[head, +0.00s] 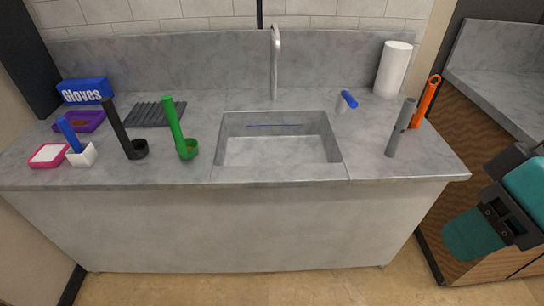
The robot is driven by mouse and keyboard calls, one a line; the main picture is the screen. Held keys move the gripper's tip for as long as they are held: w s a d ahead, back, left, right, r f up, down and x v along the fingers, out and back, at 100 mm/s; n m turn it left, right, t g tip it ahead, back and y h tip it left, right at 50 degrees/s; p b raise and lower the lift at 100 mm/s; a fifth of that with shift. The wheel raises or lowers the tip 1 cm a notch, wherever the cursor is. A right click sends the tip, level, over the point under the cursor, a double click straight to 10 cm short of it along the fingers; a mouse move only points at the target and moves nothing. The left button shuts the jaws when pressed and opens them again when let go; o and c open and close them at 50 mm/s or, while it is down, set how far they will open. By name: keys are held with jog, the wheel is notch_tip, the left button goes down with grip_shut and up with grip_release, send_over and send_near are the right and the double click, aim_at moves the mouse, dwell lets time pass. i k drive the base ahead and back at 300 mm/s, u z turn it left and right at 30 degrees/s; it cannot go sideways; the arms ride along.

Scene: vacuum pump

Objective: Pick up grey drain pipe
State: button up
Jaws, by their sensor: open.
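The grey drain pipe (401,128) is a slim grey tube on the right part of the counter, right of the sink. It stands nearly upright, leaning slightly to the right. An orange tool (426,102) with a looped top stands close behind it on the right. Teal and dark parts of my arm show at the lower right, off the counter's right side and well apart from the pipe. My gripper's fingers cannot be made out in this view.
The sink (230,165) with a tall faucet (275,62) fills the counter's middle. A paper towel roll (393,69) and a blue-topped item (348,99) stand behind the pipe. Black (121,128) and green (174,125) upright tools, a gloves box (85,90) and trays are on the left.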

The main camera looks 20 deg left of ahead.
aim_at(409, 107)
jog(key=u, duration=0.05)
jog(key=i, duration=0.85)
jog(key=z, duration=0.1)
